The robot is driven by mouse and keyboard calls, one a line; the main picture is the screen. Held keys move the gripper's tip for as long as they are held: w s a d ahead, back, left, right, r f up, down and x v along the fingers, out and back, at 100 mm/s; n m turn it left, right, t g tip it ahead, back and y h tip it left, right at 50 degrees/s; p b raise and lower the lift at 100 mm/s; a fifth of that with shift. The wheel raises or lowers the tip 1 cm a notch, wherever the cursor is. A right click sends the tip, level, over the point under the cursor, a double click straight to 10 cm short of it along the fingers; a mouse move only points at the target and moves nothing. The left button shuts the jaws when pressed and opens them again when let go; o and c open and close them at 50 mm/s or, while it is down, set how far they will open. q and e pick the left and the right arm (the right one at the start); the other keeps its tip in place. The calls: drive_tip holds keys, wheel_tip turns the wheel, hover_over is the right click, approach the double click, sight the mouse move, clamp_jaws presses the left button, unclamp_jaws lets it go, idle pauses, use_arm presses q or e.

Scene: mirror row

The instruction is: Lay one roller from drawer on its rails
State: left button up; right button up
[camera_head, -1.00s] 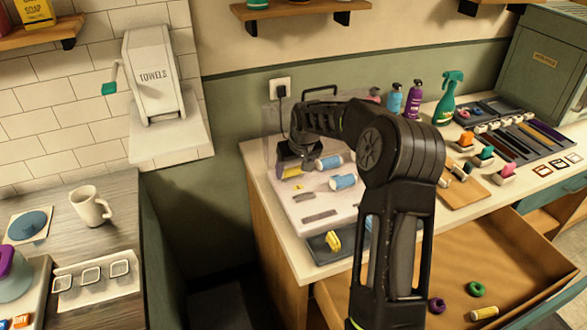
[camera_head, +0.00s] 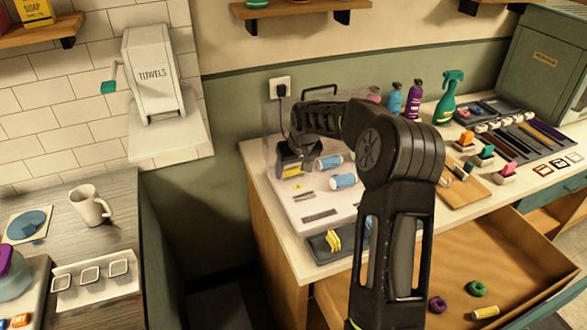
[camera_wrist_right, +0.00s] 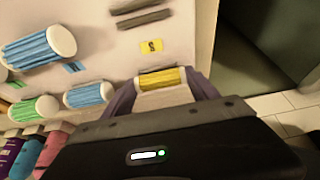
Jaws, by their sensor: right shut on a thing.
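My right gripper (camera_head: 291,170) is at the left end of the white board (camera_head: 304,206), under my bent black arm. In the right wrist view its fingers (camera_wrist_right: 162,90) are closed on a yellow ribbed roller (camera_wrist_right: 162,77) with pale parts. The roller is at the board's edge; I cannot tell whether it touches its rails. Blue rollers (camera_head: 328,162) lie on the board beside the gripper, and show large in the wrist view (camera_wrist_right: 38,47). My left gripper is not in view.
A yellow tag (camera_wrist_right: 151,46) and dark strips (camera_wrist_right: 140,19) mark the board. A green roller (camera_wrist_right: 35,108) lies near the blue ones. Bottles (camera_head: 412,100) stand behind. A dark tray (camera_head: 325,252) is at the front. Rings (camera_head: 475,288) lie in the drawer.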

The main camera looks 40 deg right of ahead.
drive_tip(key=o, duration=1.4)
drive_tip(key=shift+o, duration=0.7)
drive_tip(key=shift+r, duration=0.1)
drive_tip(key=shift+r+p, duration=2.1)
drive_tip(key=shift+r, duration=1.35)
